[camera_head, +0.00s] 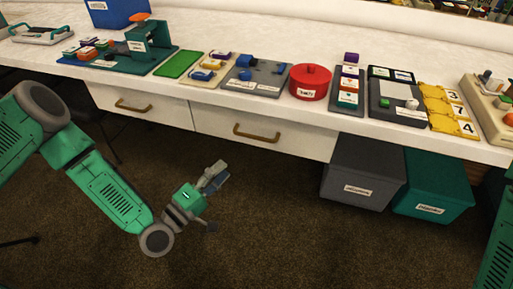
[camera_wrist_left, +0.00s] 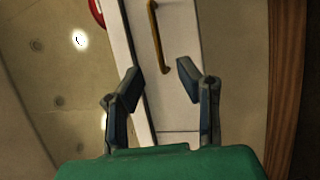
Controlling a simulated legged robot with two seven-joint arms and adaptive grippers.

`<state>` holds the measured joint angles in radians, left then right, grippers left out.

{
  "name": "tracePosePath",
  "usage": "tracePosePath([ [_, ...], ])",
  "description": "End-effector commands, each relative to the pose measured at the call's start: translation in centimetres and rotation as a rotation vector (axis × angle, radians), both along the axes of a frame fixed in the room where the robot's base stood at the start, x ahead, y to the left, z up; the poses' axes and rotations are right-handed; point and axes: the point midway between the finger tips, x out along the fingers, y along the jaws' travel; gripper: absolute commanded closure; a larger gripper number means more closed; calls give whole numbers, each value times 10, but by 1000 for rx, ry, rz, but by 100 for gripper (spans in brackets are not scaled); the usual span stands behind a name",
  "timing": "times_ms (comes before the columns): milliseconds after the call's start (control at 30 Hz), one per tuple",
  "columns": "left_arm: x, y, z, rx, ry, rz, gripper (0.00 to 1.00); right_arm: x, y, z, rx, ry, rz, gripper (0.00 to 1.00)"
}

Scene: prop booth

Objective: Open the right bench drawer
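The right bench drawer (camera_head: 290,146) has a white front with a brass bar handle (camera_head: 257,134). Its front looks flush with the bench. My left gripper (camera_head: 214,200) is open and empty, in front of and below this drawer in the head view, clear of the handle. In the left wrist view, a white drawer front (camera_wrist_left: 183,100) with a brass handle (camera_wrist_left: 159,40) shows beyond the open fingers of my left gripper (camera_wrist_left: 160,70). The handle lies ahead of the fingertips, not between them. My right gripper is not in view.
The left drawer (camera_head: 160,112), also with a brass handle, looks closed. A grey bin (camera_head: 362,172) and a teal bin (camera_head: 434,184) stand under the bench at the right. A red round tin (camera_head: 310,82) and several boards sit on top. The carpet before the drawers is clear.

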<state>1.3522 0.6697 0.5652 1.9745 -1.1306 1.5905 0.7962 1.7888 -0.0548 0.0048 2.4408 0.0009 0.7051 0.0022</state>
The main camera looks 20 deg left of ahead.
Motion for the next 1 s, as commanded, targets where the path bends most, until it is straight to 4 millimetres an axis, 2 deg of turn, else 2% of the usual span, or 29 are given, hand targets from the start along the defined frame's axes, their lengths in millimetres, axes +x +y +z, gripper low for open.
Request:
tracePosePath([
  [167, 20, -9, 6, -6, -11, 1, 69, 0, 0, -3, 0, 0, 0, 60],
  [600, 99, -47, 19, -3, -7, -2, 69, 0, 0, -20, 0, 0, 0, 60],
  [800, 119, -55, 23, -2, -5, 0, 69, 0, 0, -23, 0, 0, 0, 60],
  [1000, 123, -58, 25, -2, -3, -1, 69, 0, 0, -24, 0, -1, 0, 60],
])
